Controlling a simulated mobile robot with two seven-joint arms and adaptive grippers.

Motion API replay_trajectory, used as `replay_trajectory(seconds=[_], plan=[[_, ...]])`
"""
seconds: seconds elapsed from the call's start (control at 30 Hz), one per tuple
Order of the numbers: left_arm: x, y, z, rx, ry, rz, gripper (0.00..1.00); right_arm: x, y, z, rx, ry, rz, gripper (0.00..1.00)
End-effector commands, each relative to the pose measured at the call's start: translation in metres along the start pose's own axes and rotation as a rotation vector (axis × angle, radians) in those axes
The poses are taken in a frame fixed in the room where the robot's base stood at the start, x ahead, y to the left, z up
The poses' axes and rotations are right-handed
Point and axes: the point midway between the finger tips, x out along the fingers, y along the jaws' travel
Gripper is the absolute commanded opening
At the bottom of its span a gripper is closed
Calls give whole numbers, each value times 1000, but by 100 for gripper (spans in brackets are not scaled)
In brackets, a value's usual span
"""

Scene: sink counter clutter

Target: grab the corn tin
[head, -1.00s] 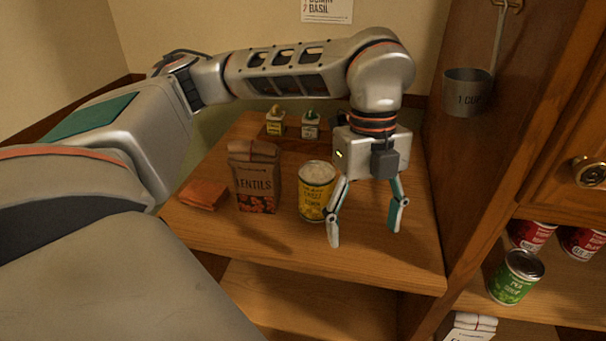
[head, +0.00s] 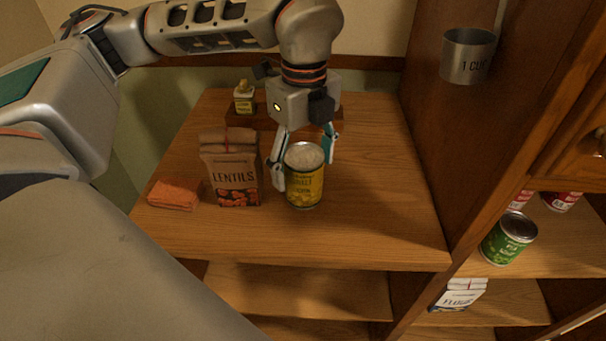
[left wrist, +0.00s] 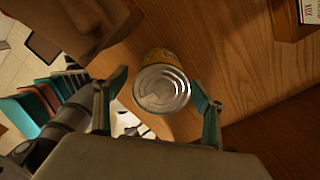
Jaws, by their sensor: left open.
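The yellow corn tin (head: 305,184) stands upright on the wooden shelf top, with its bare metal lid up. In the left wrist view the corn tin (left wrist: 163,88) shows its round lid between the two fingers, a little ahead of them. My left gripper (head: 306,170) is open, with one finger at the tin's left side and the other behind its right side. In the left wrist view the gripper (left wrist: 160,92) has its fingers spread wide. I cannot tell whether either finger touches the tin. My right gripper is not in view.
A brown lentils bag (head: 232,170) stands close left of the tin, beside a folded orange cloth (head: 175,194). A small spice jar (head: 244,98) is at the back. A wooden side wall rises at right, with a hanging metal cup (head: 468,56). The shelf right of the tin is clear.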

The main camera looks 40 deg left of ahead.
Motion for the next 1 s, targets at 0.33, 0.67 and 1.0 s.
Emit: replay_trajectory(seconds=[0.33,0.67,1.0], plan=[[44,-1,3,0,0,1,69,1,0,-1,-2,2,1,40],[47,-2,3,0,0,-2,59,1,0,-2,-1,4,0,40],[46,-2,3,0,0,-3,14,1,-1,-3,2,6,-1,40]])
